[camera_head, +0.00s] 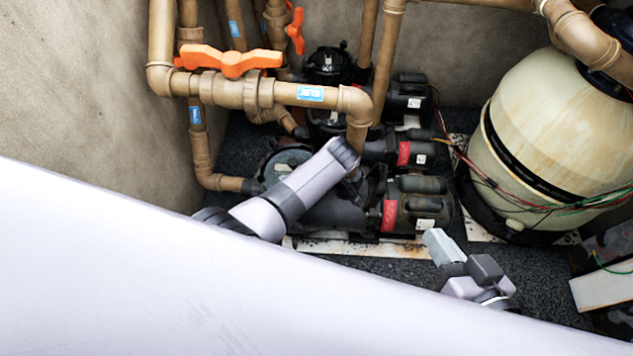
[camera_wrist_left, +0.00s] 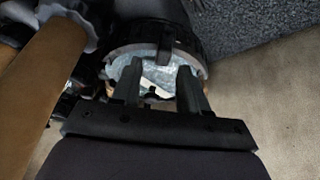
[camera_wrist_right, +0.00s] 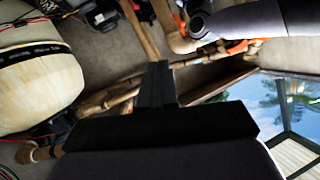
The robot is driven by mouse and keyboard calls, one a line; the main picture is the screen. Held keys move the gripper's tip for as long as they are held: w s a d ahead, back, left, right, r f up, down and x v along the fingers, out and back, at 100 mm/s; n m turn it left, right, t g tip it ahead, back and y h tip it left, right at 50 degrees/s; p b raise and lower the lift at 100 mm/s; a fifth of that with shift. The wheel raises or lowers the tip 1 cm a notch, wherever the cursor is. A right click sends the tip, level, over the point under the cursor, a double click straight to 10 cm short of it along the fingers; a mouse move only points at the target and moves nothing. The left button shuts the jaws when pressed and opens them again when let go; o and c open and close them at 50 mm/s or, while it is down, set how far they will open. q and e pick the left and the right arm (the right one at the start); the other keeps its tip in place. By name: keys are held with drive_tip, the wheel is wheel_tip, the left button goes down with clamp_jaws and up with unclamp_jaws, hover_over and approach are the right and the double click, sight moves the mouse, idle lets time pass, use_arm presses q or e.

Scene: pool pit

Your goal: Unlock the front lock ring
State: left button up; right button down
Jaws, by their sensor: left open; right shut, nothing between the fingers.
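The front lock ring (camera_wrist_left: 188,40) is a dark ring around a clear, shiny lid in the left wrist view. A dark tab stands up from its rim. In the head view the front pump's round lid (camera_head: 284,163) is partly hidden behind my left arm. My left gripper (camera_wrist_left: 158,78) is open, its two fingers over the near part of the lid. I cannot tell whether they touch the ring. The left fingers are hidden in the head view. My right gripper (camera_wrist_right: 157,80) is shut and empty, away from the ring; it also shows in the head view (camera_head: 440,246), right of the pumps.
Tan pipes with an orange-handled valve (camera_head: 232,62) cross above the pumps. Two more pumps stand behind the front pump (camera_head: 418,204). A large cream tank (camera_head: 550,125) with loose wires stands at right. A concrete wall (camera_head: 80,90) bounds the left. Dark gravel floor shows in front.

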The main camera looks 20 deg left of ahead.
drive_tip(key=s+d+r+g+h+p, duration=0.1)
drive_tip(key=s+d+r+h+p, duration=0.2)
drive_tip(key=d+p, duration=0.6)
drive_tip(key=shift+s+m+g+h+p, duration=0.35)
drive_tip(key=shift+h+p, duration=0.45)
drive_tip(key=shift+p, duration=2.7)
